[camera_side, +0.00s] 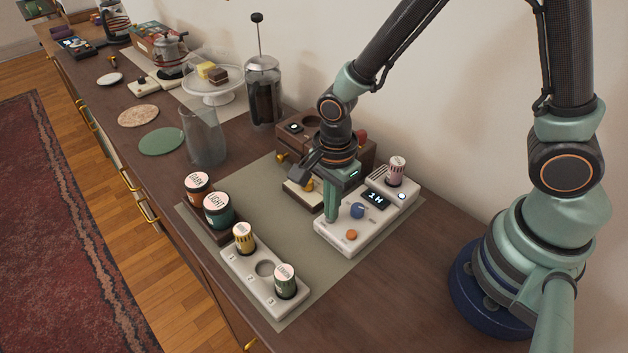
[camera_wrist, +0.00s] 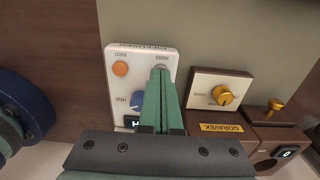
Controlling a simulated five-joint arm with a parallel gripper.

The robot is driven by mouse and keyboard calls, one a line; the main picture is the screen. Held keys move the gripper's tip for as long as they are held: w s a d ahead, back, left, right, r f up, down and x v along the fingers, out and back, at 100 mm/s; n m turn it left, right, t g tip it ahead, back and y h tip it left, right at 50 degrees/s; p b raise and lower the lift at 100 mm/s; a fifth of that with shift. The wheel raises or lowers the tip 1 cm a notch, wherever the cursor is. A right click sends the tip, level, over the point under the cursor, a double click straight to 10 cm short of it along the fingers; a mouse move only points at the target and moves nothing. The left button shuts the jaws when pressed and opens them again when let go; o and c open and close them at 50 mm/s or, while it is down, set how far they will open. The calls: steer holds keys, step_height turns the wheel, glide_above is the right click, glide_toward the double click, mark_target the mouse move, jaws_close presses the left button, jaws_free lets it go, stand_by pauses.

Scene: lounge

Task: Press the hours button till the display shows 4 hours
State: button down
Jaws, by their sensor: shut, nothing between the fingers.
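The white diffuser box (camera_side: 345,243) sits on the grey-green mat. Its small dark display (camera_side: 376,198) reads 1H. The box has a blue knob (camera_side: 357,210) and an orange button (camera_side: 351,235); both also show in the wrist view, the knob (camera_wrist: 137,100) partly covered. My gripper (camera_side: 331,217) is shut and empty, fingers pointing down at the box's far-left end. In the wrist view my fingertips (camera_wrist: 161,72) lie over the grey button by the hours label (camera_wrist: 160,57) and mostly hide it. I cannot tell whether they touch or press it.
A pink-labelled vial (camera_side: 396,171) stands in the back of the box. A wooden unit with a brass knob (camera_wrist: 223,95) is close beside. A white rack (camera_side: 262,282) with vials and two labelled jars (camera_side: 218,211) stand to the left. The mat (camera_side: 285,222) between is clear.

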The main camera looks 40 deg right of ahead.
steer(key=shift+s+f, duration=0.1)
steer(key=shift+f, duration=0.75)
steer(key=shift+r, duration=0.1)
step_height(320, 180, up, 15)
steer(key=shift+w+f, duration=0.2)
steer(key=shift+w, duration=0.15)
steer(key=shift+a, duration=0.1)
steer(key=s+d+r+n+t, duration=0.1)
steer(key=d+r+n, duration=0.3)
steer(key=n, duration=0.5)
steer(key=s+d+r+n+t, duration=0.1)
steer(key=d+r+n+t, duration=0.3)
steer(key=d+n, duration=0.3)
steer(key=shift+d+n+t, duration=0.25)
steer(key=shift+n+t, duration=0.05)
steer(key=shift+n, duration=0.7)
stand_by(2.6)
